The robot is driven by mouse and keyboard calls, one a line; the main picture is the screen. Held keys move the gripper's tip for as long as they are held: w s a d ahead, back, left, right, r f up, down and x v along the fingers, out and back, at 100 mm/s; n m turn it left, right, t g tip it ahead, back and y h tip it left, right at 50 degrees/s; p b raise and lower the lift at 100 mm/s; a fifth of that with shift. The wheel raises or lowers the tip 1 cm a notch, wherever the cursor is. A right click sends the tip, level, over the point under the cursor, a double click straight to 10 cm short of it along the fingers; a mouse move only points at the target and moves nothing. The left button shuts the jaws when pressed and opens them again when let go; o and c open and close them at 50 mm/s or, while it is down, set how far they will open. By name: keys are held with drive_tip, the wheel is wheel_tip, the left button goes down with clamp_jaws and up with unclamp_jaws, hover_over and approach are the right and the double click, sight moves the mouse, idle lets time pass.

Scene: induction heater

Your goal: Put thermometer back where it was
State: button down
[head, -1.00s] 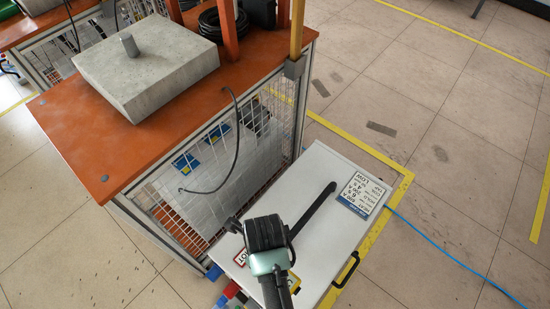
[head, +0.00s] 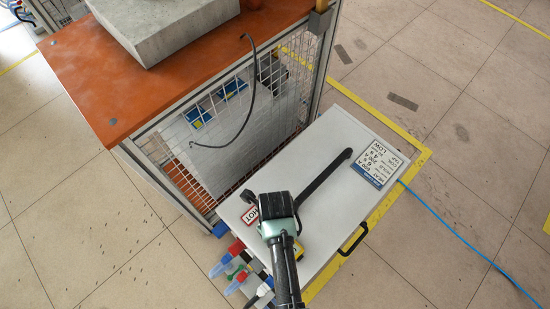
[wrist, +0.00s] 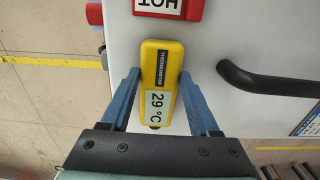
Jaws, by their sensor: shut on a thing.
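The yellow thermometer (wrist: 154,110) shows in the wrist view, with a display reading 29 °C. My gripper (wrist: 160,78) is shut on it, with one blue finger at each side. The thermometer is over the white top of a cabinet, close to a red HOT sign (wrist: 168,8); whether it touches the top I cannot tell. In the head view my gripper (head: 270,207) is over the left part of the white cabinet top (head: 325,150).
A black bar (head: 325,175) lies across the cabinet top, beside my gripper. A label plate (head: 380,163) is at the right end and a black handle (head: 353,240) at the front. An orange table (head: 90,75) with wire mesh stands behind left. A blue cable (head: 460,240) crosses the floor.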

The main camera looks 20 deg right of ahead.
drive_tip(key=shift+f, duration=0.15)
drive_tip(key=shift+c, duration=0.6)
unclamp_jaws()
wheel_tip(320, 180, up, 12)
drive_tip(key=p, duration=0.4)
drive_tip(key=shift+r, duration=0.2)
